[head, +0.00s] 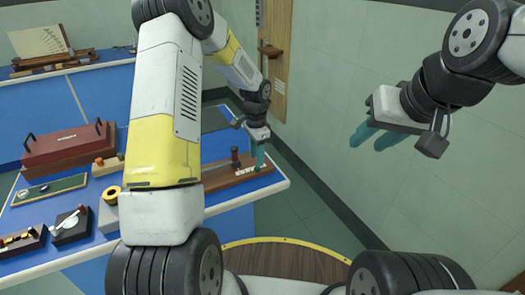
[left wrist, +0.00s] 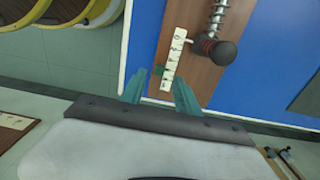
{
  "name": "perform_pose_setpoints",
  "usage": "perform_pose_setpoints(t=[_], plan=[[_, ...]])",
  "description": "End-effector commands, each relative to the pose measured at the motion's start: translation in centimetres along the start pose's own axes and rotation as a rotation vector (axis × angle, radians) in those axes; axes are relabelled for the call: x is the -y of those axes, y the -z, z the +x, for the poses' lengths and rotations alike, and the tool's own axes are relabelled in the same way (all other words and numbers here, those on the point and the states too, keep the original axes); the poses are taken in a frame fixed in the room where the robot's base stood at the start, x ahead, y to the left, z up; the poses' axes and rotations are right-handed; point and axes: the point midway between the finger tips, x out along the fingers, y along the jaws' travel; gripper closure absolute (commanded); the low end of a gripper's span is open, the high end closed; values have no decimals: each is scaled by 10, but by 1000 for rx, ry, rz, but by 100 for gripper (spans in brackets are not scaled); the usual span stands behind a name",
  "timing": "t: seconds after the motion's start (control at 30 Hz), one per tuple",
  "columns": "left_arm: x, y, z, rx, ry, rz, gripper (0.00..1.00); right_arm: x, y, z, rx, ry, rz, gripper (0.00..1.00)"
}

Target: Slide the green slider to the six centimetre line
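A brown wooden board (head: 225,182) lies near the right corner of the blue bench, carrying a white scale strip (head: 248,171) with marks too small to read. In the left wrist view the board (left wrist: 200,72) holds the scale strip (left wrist: 174,58), and a small dark green slider (left wrist: 159,70) shows beside it. My left gripper (head: 258,156) is above the board's right end. Its teal fingers (left wrist: 162,90) are spread apart, with the slider between and beyond their tips; contact is not visible. My right gripper (head: 372,134) is raised at the right, fingers apart and empty.
A dark knob with a spring (left wrist: 220,52) stands on the board close to the scale; its post (head: 235,157) shows in the head view. A red-brown case (head: 65,152), a green board (head: 50,190) and small instruments occupy the bench's left. The wall is behind.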

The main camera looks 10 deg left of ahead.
Motion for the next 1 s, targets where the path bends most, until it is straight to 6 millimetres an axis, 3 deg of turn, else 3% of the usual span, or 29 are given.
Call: perform_pose_setpoints(t=[0.2,0.67,0.77,1.0], plan=[[0,0,-30,-1,1,1,62,0,0,0,0,0,0,64],[-1,-1,-40,-3,4,-6,62,0,0,0,0,0,0,64],[-5,-7,-61,-16,24,-40,62,0,0,0,0,0,0,64],[-39,-46,-157,-105,109,-246,62,0,0,0,0,0,0,64]])
